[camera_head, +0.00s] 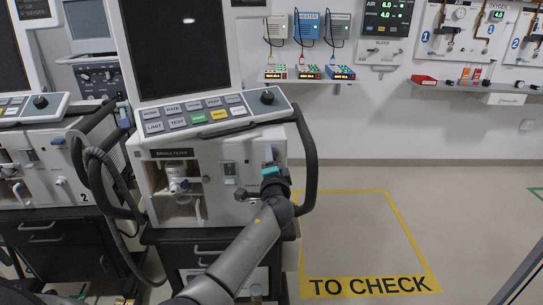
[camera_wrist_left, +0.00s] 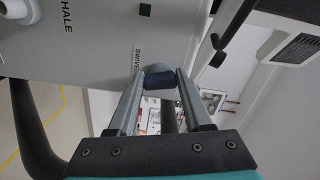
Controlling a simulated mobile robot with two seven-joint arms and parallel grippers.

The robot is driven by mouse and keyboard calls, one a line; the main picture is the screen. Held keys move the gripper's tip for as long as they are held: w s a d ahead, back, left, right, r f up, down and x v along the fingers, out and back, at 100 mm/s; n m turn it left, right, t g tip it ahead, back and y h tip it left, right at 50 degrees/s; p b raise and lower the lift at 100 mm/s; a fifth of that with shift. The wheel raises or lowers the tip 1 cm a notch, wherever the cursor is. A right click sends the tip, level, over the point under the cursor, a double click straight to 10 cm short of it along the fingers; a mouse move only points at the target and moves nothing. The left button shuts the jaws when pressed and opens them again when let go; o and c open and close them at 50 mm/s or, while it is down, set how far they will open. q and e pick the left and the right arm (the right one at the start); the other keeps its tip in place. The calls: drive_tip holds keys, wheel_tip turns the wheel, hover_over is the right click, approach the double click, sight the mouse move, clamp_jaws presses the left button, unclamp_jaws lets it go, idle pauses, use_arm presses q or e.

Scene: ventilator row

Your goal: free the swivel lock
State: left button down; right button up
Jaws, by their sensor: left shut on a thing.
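The swivel lock (camera_wrist_left: 158,80) shows in the left wrist view as a short, rounded grey piece with a dark blue band. It sits on the ventilator's pale panel beside a label that reads SWIVEL. My left gripper (camera_wrist_left: 161,92) is shut on it, one finger on each side. In the head view the ventilator (camera_head: 207,160) stands in the middle with a dark screen and a keypad. My left gripper (camera_head: 268,183) is at the lower right of its front, and its wrist hides the lock there. My right gripper is not in view.
A thick dark handle (camera_head: 308,165) curves down the ventilator's right side, close to my left wrist. A dark hose (camera_head: 95,180) hangs on its left. Another ventilator (camera_head: 35,150) stands to the left. The yellow TO CHECK floor square (camera_head: 395,235) is empty.

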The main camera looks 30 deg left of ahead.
use_arm(q)
drive_tip(key=shift+m+p, duration=0.55)
drive_tip(key=shift+m, duration=0.95)
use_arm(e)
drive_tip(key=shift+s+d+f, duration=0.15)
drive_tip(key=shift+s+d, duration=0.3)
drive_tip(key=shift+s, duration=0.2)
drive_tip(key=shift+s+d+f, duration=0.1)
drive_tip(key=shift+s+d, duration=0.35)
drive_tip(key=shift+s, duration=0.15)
use_arm(q)
drive_tip(key=shift+c, duration=1.6)
unclamp_jaws()
drive_tip(key=p+v, duration=0.3)
drive_tip(key=v, duration=1.2)
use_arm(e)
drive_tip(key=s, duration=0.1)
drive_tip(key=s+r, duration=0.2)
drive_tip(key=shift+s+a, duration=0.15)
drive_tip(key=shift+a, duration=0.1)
